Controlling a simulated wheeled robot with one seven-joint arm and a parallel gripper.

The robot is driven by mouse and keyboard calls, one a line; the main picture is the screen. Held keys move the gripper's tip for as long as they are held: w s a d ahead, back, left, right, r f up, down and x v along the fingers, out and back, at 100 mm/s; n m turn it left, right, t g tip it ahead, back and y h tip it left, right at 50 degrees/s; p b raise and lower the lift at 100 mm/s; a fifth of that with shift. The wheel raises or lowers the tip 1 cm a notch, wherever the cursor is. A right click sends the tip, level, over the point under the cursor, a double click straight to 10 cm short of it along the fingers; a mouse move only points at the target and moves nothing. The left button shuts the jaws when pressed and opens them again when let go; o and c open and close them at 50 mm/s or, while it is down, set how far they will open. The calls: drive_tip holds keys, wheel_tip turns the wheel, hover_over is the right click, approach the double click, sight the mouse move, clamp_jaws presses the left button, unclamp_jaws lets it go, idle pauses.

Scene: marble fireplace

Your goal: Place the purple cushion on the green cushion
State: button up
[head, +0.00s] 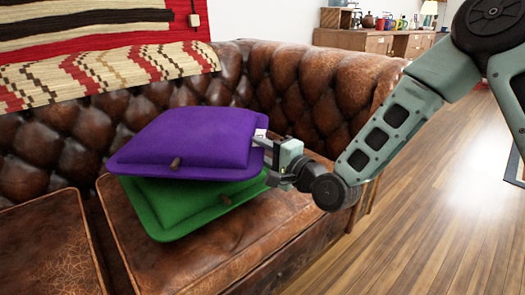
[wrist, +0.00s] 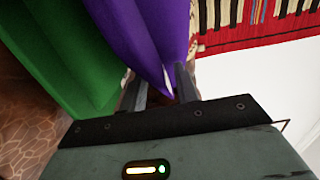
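The purple cushion (head: 190,138) lies over the green cushion (head: 185,203) on the brown leather sofa's seat, covering much of it. The green cushion's front part shows below. I cannot tell whether the purple one rests fully on it. My gripper (head: 267,160) is at the purple cushion's right edge, one finger above and one below. In the wrist view, the purple cushion's corner (wrist: 150,45) runs between my gripper's two fingers (wrist: 158,78), which appear closed against its faces. The green cushion (wrist: 50,50) is on the left there, beside the purple one and outside the fingers.
The brown leather sofa (head: 255,230) has a tufted back behind the cushions. A patterned blanket (head: 110,72) drapes over the sofa back. Open wooden floor (head: 430,200) lies to the right. A wooden cabinet (head: 380,42) with several mugs stands at the back.

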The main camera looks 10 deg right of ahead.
drive_tip(key=shift+r, duration=0.1)
drive_tip(key=shift+s+d, duration=0.15)
drive_tip(key=p+v, duration=1)
drive_tip(key=v, duration=0.1)
drive_tip(key=s+a+f+n+g+h, duration=0.1)
drive_tip(key=s+a+n+g+h, duration=0.35)
drive_tip(key=n+g, duration=0.6)
drive_tip(key=s+d+r+n+g+h, duration=0.2)
drive_tip(key=s+r+n, duration=0.2)
drive_tip(key=s, duration=0.6)
drive_tip(key=s+d+r+n+g+h, duration=0.2)
drive_tip(key=s+d+r+n+h, duration=0.1)
drive_tip(key=s, duration=0.7)
wheel_tip(320, 180, up, 3)
drive_tip(key=shift+f+n, duration=0.1)
drive_tip(key=shift+n, duration=0.35)
